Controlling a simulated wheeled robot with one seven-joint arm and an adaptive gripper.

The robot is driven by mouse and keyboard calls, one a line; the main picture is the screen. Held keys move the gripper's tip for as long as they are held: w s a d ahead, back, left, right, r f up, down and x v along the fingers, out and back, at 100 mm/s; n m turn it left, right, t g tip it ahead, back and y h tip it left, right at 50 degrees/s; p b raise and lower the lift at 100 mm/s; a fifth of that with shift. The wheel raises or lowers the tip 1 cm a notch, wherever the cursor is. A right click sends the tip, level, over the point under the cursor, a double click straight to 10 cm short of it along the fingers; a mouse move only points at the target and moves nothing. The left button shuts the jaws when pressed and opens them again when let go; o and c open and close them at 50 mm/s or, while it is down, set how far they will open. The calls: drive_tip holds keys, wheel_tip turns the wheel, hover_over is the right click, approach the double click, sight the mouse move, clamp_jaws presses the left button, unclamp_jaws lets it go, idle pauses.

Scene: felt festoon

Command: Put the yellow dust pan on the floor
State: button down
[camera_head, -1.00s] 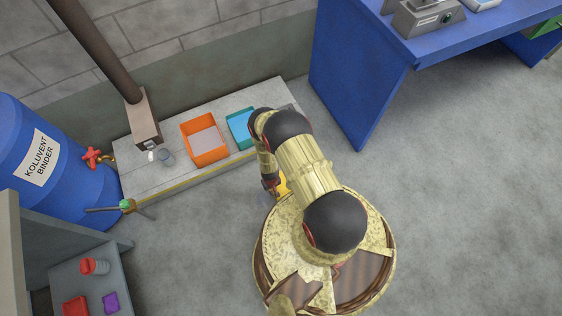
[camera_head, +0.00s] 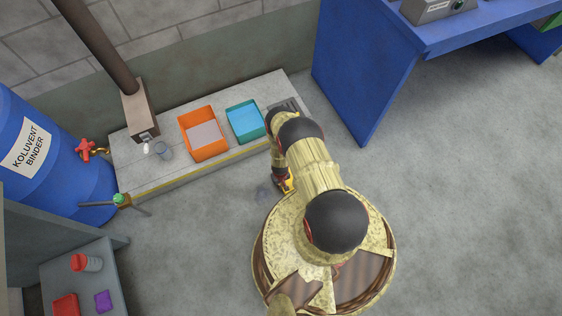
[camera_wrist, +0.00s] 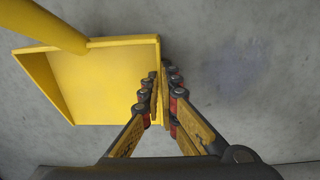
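The yellow dust pan (camera_wrist: 105,80) fills the left of the wrist view, its handle running to the upper left. My gripper (camera_wrist: 163,95) has one finger on each side of the pan's right side wall, closed on it. In the head view only a small yellow piece of the dust pan (camera_head: 289,184) shows beside my gripper (camera_head: 281,180); my arm hides the rest. Grey concrete floor (camera_wrist: 270,110) lies behind the pan. I cannot tell how much gap there is between pan and floor.
A low concrete ledge (camera_head: 150,183) along the wall holds an orange tray (camera_head: 205,152) and a teal tray (camera_head: 262,131). A blue barrel (camera_head: 60,180) stands left, a blue table (camera_head: 355,90) upper right. Open floor (camera_head: 460,200) lies to the right. A faint bluish stain (camera_wrist: 243,70) marks the floor.

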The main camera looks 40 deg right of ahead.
drive_tip(key=shift+f, duration=0.1)
drive_tip(key=c, duration=2)
unclamp_jaws()
drive_tip(key=shift+c, duration=0.2)
